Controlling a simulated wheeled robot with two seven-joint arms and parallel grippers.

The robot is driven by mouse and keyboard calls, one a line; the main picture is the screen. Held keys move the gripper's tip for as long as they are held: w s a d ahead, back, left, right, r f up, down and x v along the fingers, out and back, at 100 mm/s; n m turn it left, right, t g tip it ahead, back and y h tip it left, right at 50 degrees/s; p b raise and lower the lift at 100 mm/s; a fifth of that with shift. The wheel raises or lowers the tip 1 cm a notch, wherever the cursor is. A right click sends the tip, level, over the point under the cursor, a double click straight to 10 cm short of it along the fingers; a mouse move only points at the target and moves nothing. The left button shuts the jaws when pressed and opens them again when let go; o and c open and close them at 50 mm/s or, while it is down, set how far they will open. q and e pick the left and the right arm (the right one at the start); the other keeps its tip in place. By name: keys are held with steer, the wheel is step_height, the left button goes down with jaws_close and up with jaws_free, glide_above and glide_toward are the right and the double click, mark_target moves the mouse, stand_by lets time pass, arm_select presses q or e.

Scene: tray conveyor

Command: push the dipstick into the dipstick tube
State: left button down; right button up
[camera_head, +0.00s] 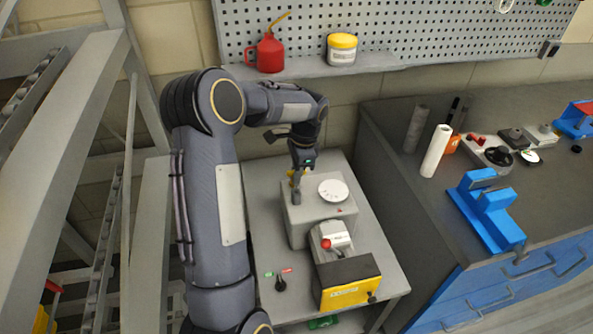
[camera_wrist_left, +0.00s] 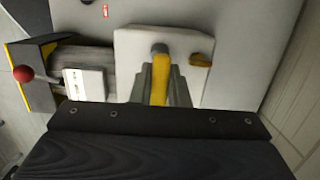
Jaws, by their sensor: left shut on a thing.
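The dipstick's yellow handle (camera_head: 294,177) shows at the tips of my left gripper (camera_head: 298,172), at the left side of a grey machine block. In the left wrist view the yellow handle (camera_wrist_left: 161,80) stands between the grey fingers of the left gripper (camera_wrist_left: 163,88), which is shut on it. A short dark grey cylinder, which looks like the dipstick tube (camera_head: 296,197), is right below the handle; it also shows in the left wrist view (camera_wrist_left: 160,48). How deep the dipstick sits in it is hidden. My right gripper is in neither view.
The grey block (camera_head: 319,225) carries a white dial (camera_head: 333,190). A red-knobbed lever (camera_head: 327,244) and a yellow-fronted box (camera_head: 350,292) sit in front. A red oil can (camera_head: 270,53) and a yellow-lidded jar (camera_head: 341,48) stand on the shelf behind. A workbench with a blue vise (camera_head: 487,210) is right.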

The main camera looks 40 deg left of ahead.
arm_select(q)
steer(key=shift+f+b, duration=1.05)
steer(key=shift+f, duration=0.7)
steer(key=c, duration=1.3)
jaws_free()
steer(key=shift+r, duration=0.1)
steer(key=r, duration=0.5)
steer(key=w+r, duration=0.1)
steer(key=r, duration=0.1)
steer(key=shift+d+r, duration=0.3)
steer(key=shift+d, duration=0.1)
steer(key=shift+s, duration=0.1)
